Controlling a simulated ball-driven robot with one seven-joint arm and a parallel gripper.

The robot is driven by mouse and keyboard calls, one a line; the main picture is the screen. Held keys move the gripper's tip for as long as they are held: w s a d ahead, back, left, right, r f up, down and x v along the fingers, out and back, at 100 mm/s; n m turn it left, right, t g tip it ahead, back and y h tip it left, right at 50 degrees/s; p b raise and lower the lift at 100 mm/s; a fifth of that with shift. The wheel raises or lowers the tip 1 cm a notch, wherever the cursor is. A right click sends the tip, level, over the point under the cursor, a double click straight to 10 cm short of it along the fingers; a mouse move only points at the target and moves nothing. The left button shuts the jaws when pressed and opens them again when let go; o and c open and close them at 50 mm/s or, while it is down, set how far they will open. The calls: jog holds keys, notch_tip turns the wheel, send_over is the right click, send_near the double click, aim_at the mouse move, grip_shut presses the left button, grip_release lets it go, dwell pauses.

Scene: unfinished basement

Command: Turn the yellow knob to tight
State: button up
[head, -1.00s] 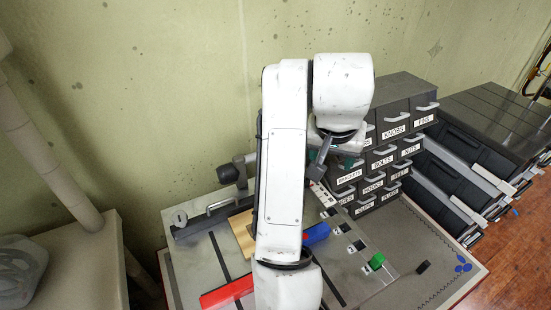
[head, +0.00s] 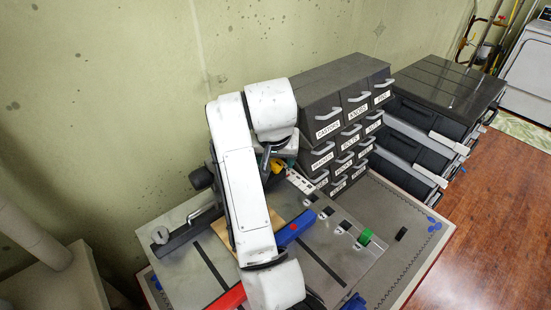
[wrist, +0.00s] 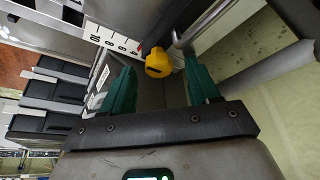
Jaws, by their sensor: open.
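The yellow knob (wrist: 158,62) shows in the wrist view, beyond and between my two green fingertips, with a dark mark on its face. My gripper (wrist: 160,76) is open, with a finger on either side of the knob's line. I cannot tell whether either finger touches it. A white scale strip (wrist: 107,37) with black numbers and a red mark near its end lies just left of the knob. In the head view a bit of yellow (head: 278,166) shows below my gripper, mostly hidden by my arm.
A labelled drawer cabinet (head: 343,82) stands right behind my gripper. A metal rod (wrist: 195,25) runs close to the knob's right.

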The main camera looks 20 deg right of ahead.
jog(key=shift+w+d+f, duration=0.15)
jog(key=shift+f, duration=0.35)
jog(key=c, duration=1)
